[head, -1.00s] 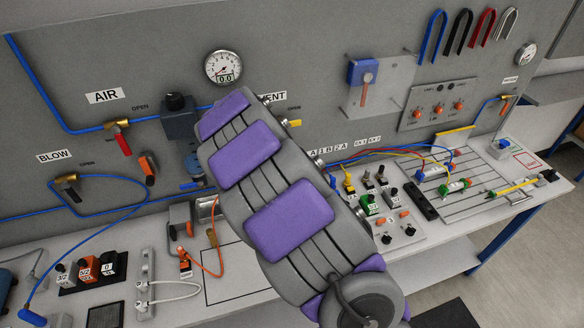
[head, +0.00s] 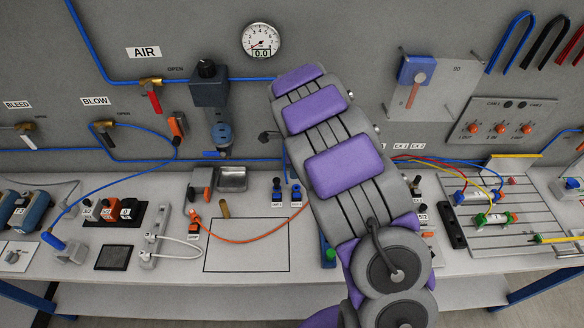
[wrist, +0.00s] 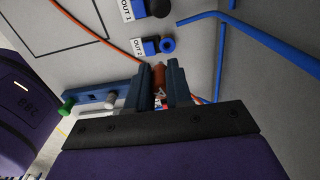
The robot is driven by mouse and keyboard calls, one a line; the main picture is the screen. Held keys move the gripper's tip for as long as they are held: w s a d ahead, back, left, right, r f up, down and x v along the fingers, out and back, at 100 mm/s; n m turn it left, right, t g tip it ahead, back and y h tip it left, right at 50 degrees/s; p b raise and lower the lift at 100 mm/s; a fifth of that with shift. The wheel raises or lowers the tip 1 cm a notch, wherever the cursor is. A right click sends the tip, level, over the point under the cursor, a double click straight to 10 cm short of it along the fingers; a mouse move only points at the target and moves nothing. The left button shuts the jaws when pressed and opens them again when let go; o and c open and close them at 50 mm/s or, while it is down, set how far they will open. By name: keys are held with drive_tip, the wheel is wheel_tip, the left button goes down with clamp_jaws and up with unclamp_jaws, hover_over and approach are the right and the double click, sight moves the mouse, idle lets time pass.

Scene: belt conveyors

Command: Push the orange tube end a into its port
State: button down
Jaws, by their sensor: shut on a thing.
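The orange tube (head: 262,236) runs over the bench from an orange-labelled block (head: 194,227) and curves right behind my arm. In the wrist view the tube (wrist: 100,35) leads to my gripper (wrist: 159,72). The blue fingers are shut on an orange tube end (wrist: 159,76); I cannot read any mark that names it end a. A blue round port (wrist: 167,45) beside the OUT 2 label lies just beyond the fingertips, apart from the tube end. A second, dark fitting (wrist: 160,8) stands by OUT 1. My arm hides the gripper in the head view.
Blue tubing (wrist: 275,38) lies right of the gripper. A rail with green and grey knobs (wrist: 90,99) is close on the left. Two small blue fittings (head: 286,190) stand left of my arm. The outlined bench square (head: 247,255) is mostly clear.

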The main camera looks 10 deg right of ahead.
sight(294, 187)
drive_tip(key=shift+w+d+f+m+b, duration=0.3)
drive_tip(key=shift+f+m, duration=0.4)
drive_tip(key=shift+m, duration=0.55)
drive_tip(key=shift+w+d+f+m+b, duration=0.2)
drive_tip(key=shift+f+m, duration=0.55)
drive_tip(key=shift+m, duration=0.55)
drive_tip(key=shift+w+d+f+m+b, duration=0.3)
drive_tip(key=shift+f+m, duration=0.4)
drive_tip(key=shift+m, duration=0.55)
drive_tip(key=shift+s+d+f, duration=0.1)
drive_tip(key=shift+s+f, duration=0.05)
drive_tip(key=shift+f, duration=0.5)
drive_tip(key=shift+a+f+b, duration=0.2)
drive_tip(key=shift+a+b, duration=0.1)
drive_tip(key=shift+a, duration=0.6)
drive_tip(key=shift+d, duration=0.75)
drive_tip(key=shift+a+p, duration=0.35)
drive_tip(key=shift+a, duration=0.25)
